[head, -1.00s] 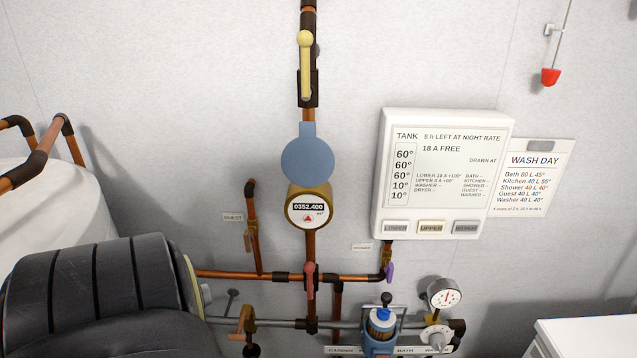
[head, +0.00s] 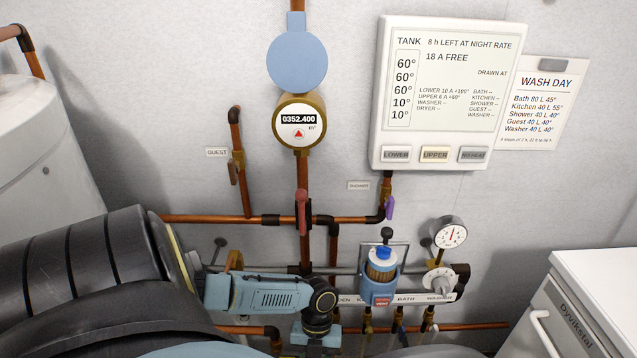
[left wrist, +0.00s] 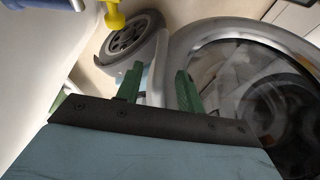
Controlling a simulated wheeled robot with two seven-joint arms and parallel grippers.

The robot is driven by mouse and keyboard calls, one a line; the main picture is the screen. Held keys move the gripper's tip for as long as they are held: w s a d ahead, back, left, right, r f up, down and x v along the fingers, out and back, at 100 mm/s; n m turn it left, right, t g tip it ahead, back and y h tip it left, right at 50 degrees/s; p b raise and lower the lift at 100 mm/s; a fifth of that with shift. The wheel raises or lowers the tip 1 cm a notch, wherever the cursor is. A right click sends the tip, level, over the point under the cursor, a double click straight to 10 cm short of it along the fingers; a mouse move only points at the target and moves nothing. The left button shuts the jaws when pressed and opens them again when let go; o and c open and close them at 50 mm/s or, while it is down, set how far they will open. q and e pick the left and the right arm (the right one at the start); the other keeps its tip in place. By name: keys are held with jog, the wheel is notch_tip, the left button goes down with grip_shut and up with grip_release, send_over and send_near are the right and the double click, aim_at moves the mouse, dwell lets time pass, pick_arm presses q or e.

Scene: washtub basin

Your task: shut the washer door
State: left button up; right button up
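In the left wrist view a round door (left wrist: 184,50) with a silver-grey rim and dark glass fills the right side. I take it for the washer door; how far it stands open cannot be told. My left gripper (left wrist: 158,78) shows there with two green fingers spread apart. The right finger overlaps the rim's left edge in the picture; contact cannot be told. A pale curved edge shows between the fingers, and no grip on it is visible. In the head view my left arm comes in from the left and its gripper is out of sight. My right gripper is in neither view.
In the head view, copper pipes (head: 210,219), a meter (head: 299,122) and a blue filter (head: 381,275) line the wall behind my arm. A white appliance (head: 590,270) with a handle stands at right. A yellow knobbed part (left wrist: 114,20) is near the left wrist.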

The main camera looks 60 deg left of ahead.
pick_arm(q)
jog(key=b+x, duration=0.1)
jog(key=x, duration=0.2)
jog(key=shift+f, duration=0.35)
jog(key=shift+s+d+f, duration=0.2)
jog(key=shift+f, duration=0.25)
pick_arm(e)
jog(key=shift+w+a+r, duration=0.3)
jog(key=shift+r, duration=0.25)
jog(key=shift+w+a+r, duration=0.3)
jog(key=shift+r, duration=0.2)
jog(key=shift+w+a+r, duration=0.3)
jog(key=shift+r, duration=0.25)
pick_arm(q)
grip_shut()
